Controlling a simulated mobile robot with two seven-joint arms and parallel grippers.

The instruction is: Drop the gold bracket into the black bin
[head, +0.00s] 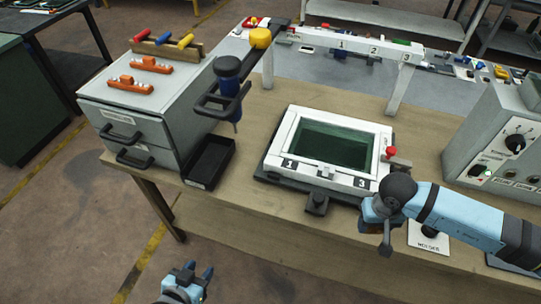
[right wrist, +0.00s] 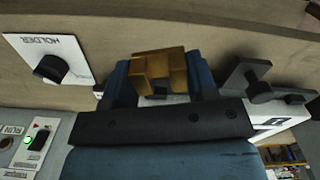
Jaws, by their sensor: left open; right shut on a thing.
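The gold bracket (right wrist: 158,70) sits between the blue fingers of my right gripper (right wrist: 161,82) in the right wrist view. The right gripper is shut on it. In the head view my right gripper (head: 373,226) is at the table's front edge, right of the white frame, and the bracket is mostly hidden there. The black bin (head: 209,160) is an open tray on the table, left of the white frame and beside the drawer cabinet. It looks empty. My left gripper (head: 198,274) is open and empty, low in front of the table.
A white frame fixture (head: 281,152) with a dark green window stands between the bin and my right gripper. A grey drawer cabinet (head: 150,115) and a hanging blue screwdriver (head: 229,85) are near the bin. A control box (head: 505,140) and HOLDER plate (head: 428,236) are at right.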

